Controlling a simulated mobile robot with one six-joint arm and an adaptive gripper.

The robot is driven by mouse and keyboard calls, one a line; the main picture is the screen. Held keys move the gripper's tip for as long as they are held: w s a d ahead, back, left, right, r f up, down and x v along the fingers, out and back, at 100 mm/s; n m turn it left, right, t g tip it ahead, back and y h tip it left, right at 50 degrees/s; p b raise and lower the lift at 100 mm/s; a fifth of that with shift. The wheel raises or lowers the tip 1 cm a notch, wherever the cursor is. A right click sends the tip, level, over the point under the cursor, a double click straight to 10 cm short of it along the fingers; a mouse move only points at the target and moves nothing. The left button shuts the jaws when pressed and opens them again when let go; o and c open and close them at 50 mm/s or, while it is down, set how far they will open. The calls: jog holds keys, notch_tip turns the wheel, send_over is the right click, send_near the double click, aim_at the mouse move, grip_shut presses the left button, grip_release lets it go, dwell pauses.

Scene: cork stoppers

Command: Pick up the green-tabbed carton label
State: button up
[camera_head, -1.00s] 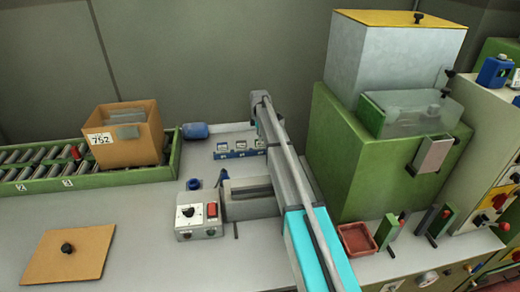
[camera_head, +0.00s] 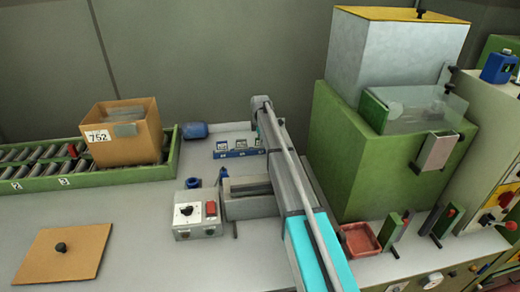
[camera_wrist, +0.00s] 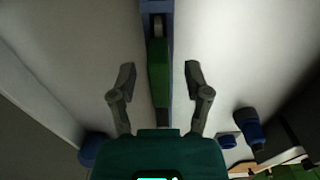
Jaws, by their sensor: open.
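A low blue rack (camera_head: 238,150) holding several small pale cards stands at the back of the bench in the head view, just left of my arm. The tab colours are too small to tell there. In the wrist view, a narrow blue strip (camera_wrist: 157,6) runs up the picture with a green piece (camera_wrist: 158,75) on it, seemingly the green tab. My gripper (camera_wrist: 158,80) is open, one finger on each side of the green piece, with gaps on both sides. No contact shows. In the head view my gripper cannot be made out.
A cardboard carton (camera_head: 125,140) marked 752 sits on the green roller conveyor (camera_head: 120,177) at left. A control box (camera_head: 196,222) with a red switch and a green machine (camera_head: 345,150) flank my arm. A dark blue object (camera_wrist: 248,126) is right of my gripper.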

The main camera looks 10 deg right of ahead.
jog(key=shift+f+b, duration=0.65)
jog(key=shift+f, duration=0.25)
grip_shut()
